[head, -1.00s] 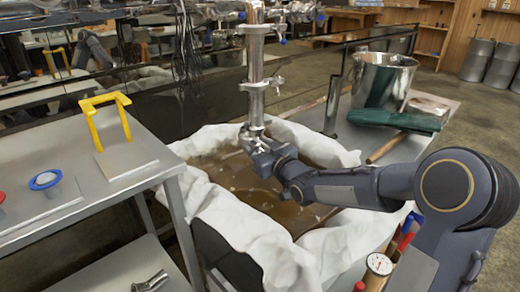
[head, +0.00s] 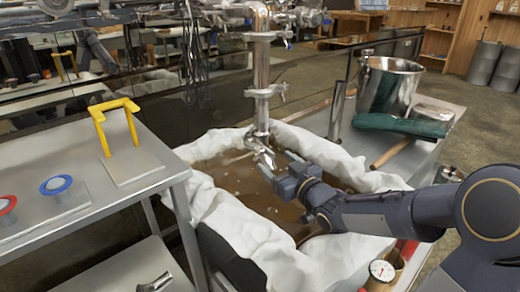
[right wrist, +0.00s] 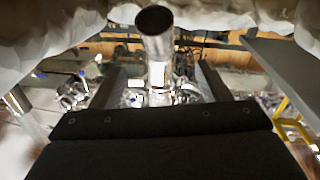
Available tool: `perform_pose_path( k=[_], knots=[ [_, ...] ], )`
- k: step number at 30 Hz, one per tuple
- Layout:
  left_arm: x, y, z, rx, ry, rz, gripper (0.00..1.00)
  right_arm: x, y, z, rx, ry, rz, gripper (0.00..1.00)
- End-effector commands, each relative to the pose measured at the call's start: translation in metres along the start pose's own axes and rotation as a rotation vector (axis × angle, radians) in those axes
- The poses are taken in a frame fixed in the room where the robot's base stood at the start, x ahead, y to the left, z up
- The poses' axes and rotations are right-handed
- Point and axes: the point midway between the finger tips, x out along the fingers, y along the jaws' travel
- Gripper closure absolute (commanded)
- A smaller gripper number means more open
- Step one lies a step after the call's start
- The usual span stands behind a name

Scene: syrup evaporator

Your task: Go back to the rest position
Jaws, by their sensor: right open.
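My right gripper (head: 279,163) is open and empty, over the cloth-lined vat of brown liquid. It is just right of and below the lower end of the vertical steel pipe (head: 261,95), whose bent spout (head: 262,152) hangs above the liquid. The gripper looks clear of the spout. In the right wrist view, the gripper's two fingers (right wrist: 160,88) stand apart, with the pipe (right wrist: 156,45) showing between them further off. My left gripper is not in view.
The white cloth (head: 240,228) lines the vat's rim below my right forearm. A steel pot (head: 388,84) and green gloves (head: 402,125) are on the right-hand bench. A dial thermometer (head: 381,270) is near my arm. A yellow handle (head: 116,122) stands on the left table.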

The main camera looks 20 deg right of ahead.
Motion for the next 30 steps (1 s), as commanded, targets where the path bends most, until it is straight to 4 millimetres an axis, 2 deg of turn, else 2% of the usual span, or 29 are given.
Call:
perform_pose_path(
  k=[5, 8, 14, 19, 23, 26, 30],
  knots=[
    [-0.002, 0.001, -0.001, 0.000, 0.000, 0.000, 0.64, -0.006, 0.000, -0.001, 0.000, -0.002, 0.000, 0.30],
    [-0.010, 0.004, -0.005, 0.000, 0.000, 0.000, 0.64, -0.008, -0.003, -0.009, 0.001, -0.020, -0.002, 0.30],
    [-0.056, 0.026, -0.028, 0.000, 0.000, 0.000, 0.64, -0.034, -0.013, -0.052, 0.019, -0.170, 0.015, 0.30],
    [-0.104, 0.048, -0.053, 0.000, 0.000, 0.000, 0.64, -0.074, -0.009, -0.098, 0.080, -0.369, 0.098, 0.30],
    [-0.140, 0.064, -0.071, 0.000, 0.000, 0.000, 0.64, -0.114, -0.014, -0.129, 0.161, -0.523, 0.137, 0.30],
    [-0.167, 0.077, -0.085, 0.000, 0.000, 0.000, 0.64, -0.146, -0.025, -0.152, 0.237, -0.637, 0.141, 0.30],
    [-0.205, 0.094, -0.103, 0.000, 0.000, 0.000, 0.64, -0.194, -0.050, -0.184, 0.353, -0.790, 0.107, 0.30]
  ],
)
